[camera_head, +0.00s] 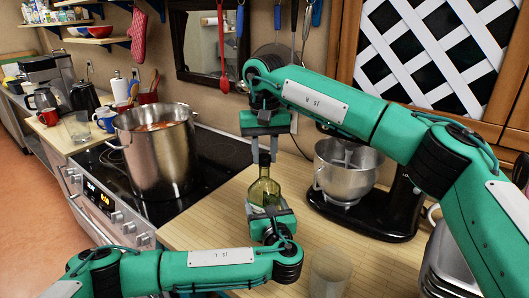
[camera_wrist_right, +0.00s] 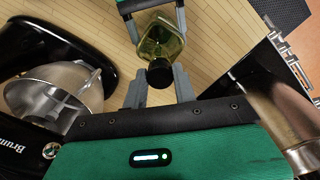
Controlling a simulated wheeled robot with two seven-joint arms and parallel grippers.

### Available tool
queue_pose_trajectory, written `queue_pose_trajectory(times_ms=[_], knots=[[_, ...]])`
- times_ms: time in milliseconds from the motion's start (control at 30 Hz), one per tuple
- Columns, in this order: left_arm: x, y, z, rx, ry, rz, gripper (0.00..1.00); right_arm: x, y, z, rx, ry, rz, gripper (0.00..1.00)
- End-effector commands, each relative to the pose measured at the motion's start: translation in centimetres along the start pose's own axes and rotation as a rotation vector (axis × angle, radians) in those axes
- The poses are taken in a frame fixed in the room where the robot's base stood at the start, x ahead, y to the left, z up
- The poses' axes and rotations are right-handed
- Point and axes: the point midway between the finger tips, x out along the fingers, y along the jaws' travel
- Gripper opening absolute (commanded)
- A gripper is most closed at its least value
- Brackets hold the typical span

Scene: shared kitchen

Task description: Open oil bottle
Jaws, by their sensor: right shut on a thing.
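The oil bottle (camera_head: 264,189) is green-yellow glass and stands upright over the wooden counter in the head view. Its black cap (camera_wrist_right: 160,73) shows in the right wrist view, with the bottle body (camera_wrist_right: 160,38) beyond it. My left gripper (camera_head: 268,208) is around the lower body of the bottle, one finger on each side, and appears shut on it. My right gripper (camera_head: 264,157) points down from above, its fingers on either side of the cap at the top of the neck. The bottle's base is hidden behind the left gripper.
A stand mixer with a steel bowl (camera_head: 345,172) is close right of the bottle. A large steel pot (camera_head: 156,155) stands on the black stove (camera_head: 215,160) at left. A clear glass (camera_head: 330,270) stands in front. Utensils hang on the wall behind.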

Motion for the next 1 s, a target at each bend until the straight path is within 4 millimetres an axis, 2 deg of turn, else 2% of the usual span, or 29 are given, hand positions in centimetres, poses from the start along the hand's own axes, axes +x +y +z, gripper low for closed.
queue_pose_trajectory(times_ms=[267,1000], knots=[[0.0,0.0,0.0,0.0,0.0,0.0,0.09,-0.1,0.0,0.0,0.001,0.0,0.0,0.0],[0.0,0.0,0.0,0.0,0.0,0.0,0.09,-2.2,0.0,0.0,0.001,0.0,0.0,0.0]])
